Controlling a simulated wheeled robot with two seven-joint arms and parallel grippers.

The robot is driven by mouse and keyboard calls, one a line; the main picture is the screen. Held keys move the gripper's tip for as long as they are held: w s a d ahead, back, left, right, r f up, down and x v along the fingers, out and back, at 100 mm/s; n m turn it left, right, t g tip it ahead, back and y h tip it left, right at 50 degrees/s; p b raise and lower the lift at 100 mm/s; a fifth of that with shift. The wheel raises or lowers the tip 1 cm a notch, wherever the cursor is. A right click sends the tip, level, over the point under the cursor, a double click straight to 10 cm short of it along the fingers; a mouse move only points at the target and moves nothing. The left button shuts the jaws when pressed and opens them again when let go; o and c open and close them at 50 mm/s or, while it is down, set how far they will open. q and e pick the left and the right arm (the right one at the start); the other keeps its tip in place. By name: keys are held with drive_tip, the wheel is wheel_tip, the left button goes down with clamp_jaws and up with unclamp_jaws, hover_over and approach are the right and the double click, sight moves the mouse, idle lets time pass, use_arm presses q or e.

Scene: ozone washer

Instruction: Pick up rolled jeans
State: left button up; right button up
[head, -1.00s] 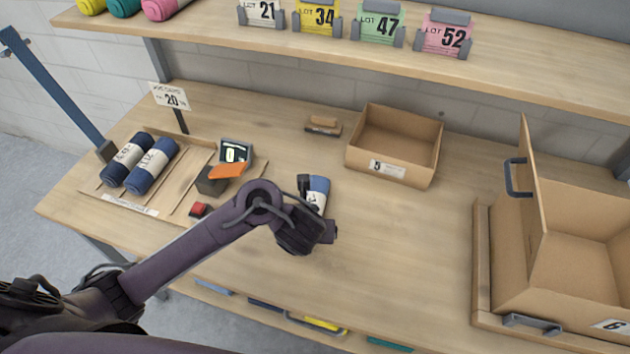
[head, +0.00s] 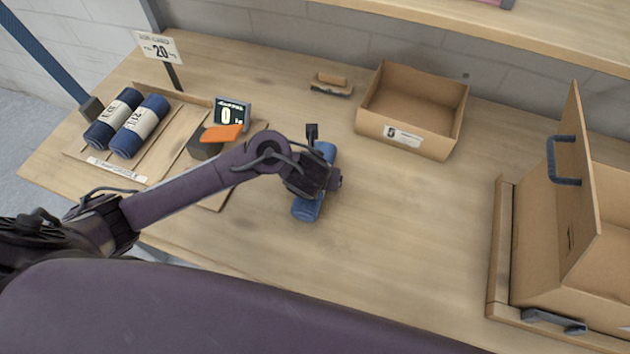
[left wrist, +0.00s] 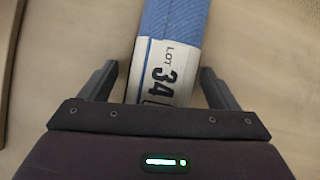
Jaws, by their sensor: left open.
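A rolled pair of blue jeans (head: 308,205) lies on the wooden table under my left gripper. Its middle is hidden by the gripper in the head view. In the left wrist view the roll (left wrist: 180,22) has a white band reading LOT 34 and lies between the two open fingers, not gripped. My left gripper (head: 318,178) is open above the roll; in the wrist view its fingers (left wrist: 160,85) are on either side of it. Two darker blue rolls with white bands, one at left (head: 113,118) and one beside it (head: 139,126), lie on the wooden tray. My right gripper is not in view.
The slatted tray (head: 160,168) holds a small display (head: 232,113) reading 0 and an orange item (head: 221,133). An open cardboard box (head: 405,141) stands behind. A larger carton (head: 610,250) with a raised flap is at right. Table between them is clear.

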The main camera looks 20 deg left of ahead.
use_arm(q)
drive_tip(key=c, duration=1.3)
drive_tip(key=shift+r, duration=0.15)
drive_tip(key=shift+c, duration=0.2)
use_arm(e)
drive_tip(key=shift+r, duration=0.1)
